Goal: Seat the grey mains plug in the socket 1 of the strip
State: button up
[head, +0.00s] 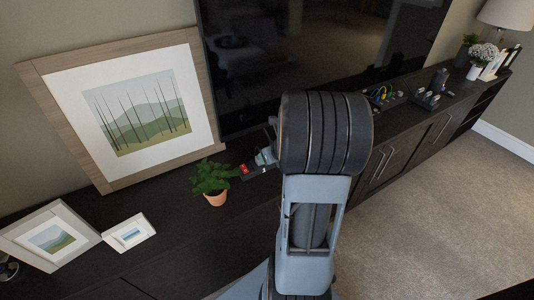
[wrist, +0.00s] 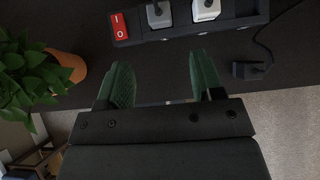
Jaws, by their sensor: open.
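The power strip (wrist: 182,32) lies across the top of the wrist view, with a red rocker switch (wrist: 118,25) at its left end. A grey plug-like block (wrist: 158,14) and a whiter one (wrist: 205,10) sit on it; its far side is cut off. A loose dark grey plug (wrist: 250,70) with a cable lies on the cabinet top below the strip, near the front edge. My gripper (wrist: 158,62) is open and empty, left of the loose plug and below the strip. In the head view my arm hides most of the strip (head: 247,173); socket numbers cannot be read.
A potted plant (head: 213,180) stands left of the strip; its leaves are close to my gripper in the wrist view (wrist: 35,72). Picture frames (head: 122,103) and a television (head: 325,50) stand behind. More plugs and cables (head: 385,98) lie farther right on the cabinet.

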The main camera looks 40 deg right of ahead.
jog(key=a+r+n+g+y, duration=0.1)
jog(key=a+r+n+y, duration=0.35)
jog(key=a+n, duration=0.9)
jog(key=s+a+r+n+g+h, duration=0.1)
jog(key=s+a+n, duration=0.3)
jog(key=n, duration=0.8)
jog(key=s+a+r+n+g+h, duration=0.2)
jog(key=s+a+r+n, duration=0.2)
jog(key=s+n, duration=0.3)
jog(key=a+n, duration=0.1)
jog(key=n, duration=0.4)
jog(key=shift+r+g, duration=0.15)
jog(key=shift+g, duration=0.25)
jog(key=shift+s+r+h, duration=0.1)
jog(key=shift+h, duration=0.15)
